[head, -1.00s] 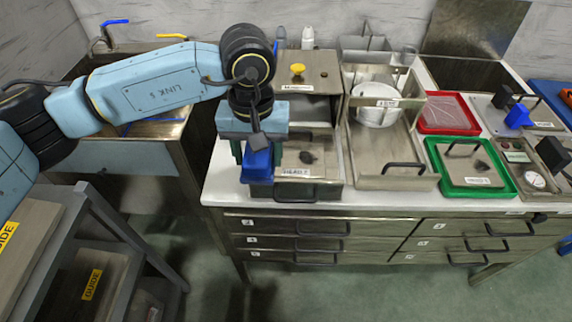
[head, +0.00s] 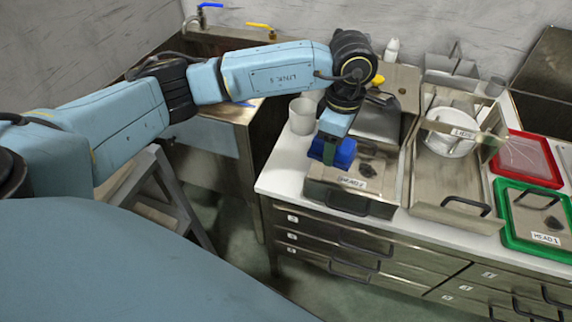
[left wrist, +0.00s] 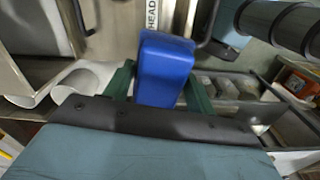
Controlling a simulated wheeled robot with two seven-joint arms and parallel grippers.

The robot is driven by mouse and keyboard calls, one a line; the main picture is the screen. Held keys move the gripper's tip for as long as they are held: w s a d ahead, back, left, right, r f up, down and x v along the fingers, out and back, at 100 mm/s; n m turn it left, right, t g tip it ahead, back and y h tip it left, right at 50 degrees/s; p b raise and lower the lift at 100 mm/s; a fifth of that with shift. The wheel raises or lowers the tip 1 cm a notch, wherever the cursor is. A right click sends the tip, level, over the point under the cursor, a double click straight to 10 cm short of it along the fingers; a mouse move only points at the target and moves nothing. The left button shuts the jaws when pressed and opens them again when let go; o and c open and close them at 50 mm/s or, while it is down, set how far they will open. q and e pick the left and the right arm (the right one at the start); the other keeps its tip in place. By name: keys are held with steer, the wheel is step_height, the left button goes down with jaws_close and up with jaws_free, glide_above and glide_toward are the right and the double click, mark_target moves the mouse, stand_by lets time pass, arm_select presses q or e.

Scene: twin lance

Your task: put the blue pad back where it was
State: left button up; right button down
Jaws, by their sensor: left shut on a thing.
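My left gripper (head: 329,152) is shut on the blue pad (head: 344,153). It holds the pad at the back left edge of the metal box labelled HEAD (head: 318,186), at the left of the white counter. Whether the pad touches the box I cannot tell. In the left wrist view the blue pad (left wrist: 165,66) sits between the green fingers of my left gripper (left wrist: 160,92), with the HEAD label beyond it. My right gripper does not show.
A white cup (head: 302,115) stands behind the left gripper. A metal tray (head: 440,212) with a white round pot (head: 450,138) stands to the right. Farther right are a green tray (head: 508,236) and a red tray (head: 547,180). Drawers (head: 345,240) run below the counter.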

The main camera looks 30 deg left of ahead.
arm_select(q)
steer(key=w+a+f+n, duration=0.1)
steer(key=a+f+n, duration=0.1)
steer(key=a+n, duration=0.55)
steer(key=n, duration=1.2)
glide_toward(286, 166)
step_height(286, 166, down, 6)
steer(key=shift+r, duration=0.1)
steer(key=o, duration=1)
steer(key=shift+c, duration=0.2)
